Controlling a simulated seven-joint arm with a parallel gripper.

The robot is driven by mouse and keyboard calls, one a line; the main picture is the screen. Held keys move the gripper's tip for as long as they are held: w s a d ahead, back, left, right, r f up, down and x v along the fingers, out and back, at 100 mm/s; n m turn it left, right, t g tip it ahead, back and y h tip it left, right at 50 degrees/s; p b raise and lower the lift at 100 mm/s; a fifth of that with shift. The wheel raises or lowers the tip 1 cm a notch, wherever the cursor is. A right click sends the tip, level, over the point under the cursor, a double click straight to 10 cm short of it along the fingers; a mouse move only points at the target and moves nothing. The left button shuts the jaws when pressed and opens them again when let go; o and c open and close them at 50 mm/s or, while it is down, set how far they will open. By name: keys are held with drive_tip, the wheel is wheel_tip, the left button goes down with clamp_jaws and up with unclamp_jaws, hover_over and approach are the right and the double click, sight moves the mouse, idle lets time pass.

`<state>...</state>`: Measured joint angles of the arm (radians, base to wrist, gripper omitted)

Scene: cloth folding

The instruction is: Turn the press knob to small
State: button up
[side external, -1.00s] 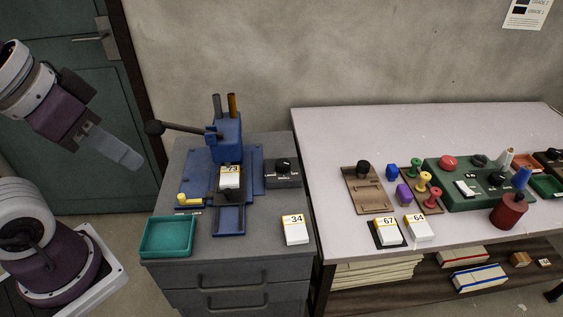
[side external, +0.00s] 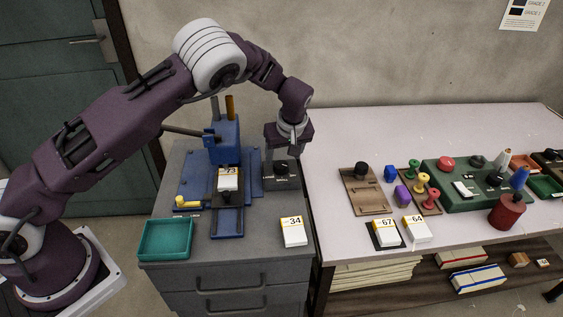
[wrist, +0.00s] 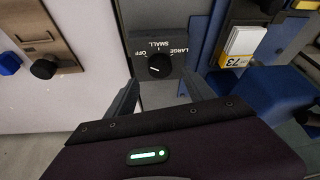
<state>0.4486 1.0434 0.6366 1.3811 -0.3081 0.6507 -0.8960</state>
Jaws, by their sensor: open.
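The press knob (wrist: 159,66) is a round black dial on a dark grey control box (wrist: 150,22). Its panel reads OFF, SMALL and LARGE. A white mark on the knob faces left in the wrist view, on the OFF side. In the side view the box (side external: 287,184) stands right of the blue press (side external: 225,148). My gripper (wrist: 160,82) is open above the box, with one finger to each side of the knob. It also shows in the side view (side external: 284,158), partly hidden by my wrist. Contact with the knob cannot be told.
A teal tray (side external: 166,239) and a card marked 34 (side external: 293,232) lie on the grey cabinet. The press holds a card marked 73 (side external: 228,180). A brown board with a black knob (side external: 362,190) is on the table at right.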

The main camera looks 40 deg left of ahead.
sight(281, 164)
drive_tip(key=x, duration=0.4)
drive_tip(key=shift+f, duration=0.3)
clamp_jaws()
drive_tip(key=shift+m, duration=0.3)
drive_tip(key=m+h, duration=0.1)
drive_tip(key=m, duration=0.1)
drive_tip(key=m+t+h, duration=0.1)
drive_tip(key=m, duration=0.2)
drive_tip(key=shift+s+a+m, duration=0.1)
drive_tip(key=shift+a+m, duration=0.1)
drive_tip(key=shift+m, duration=0.1)
drive_tip(key=m+h, duration=0.1)
drive_tip(key=m, duration=0.1)
drive_tip(key=m+t+h, duration=0.1)
drive_tip(key=m, duration=0.2)
drive_tip(key=shift+a, duration=0.1)
drive_tip(key=shift+m, duration=0.4)
unclamp_jaws()
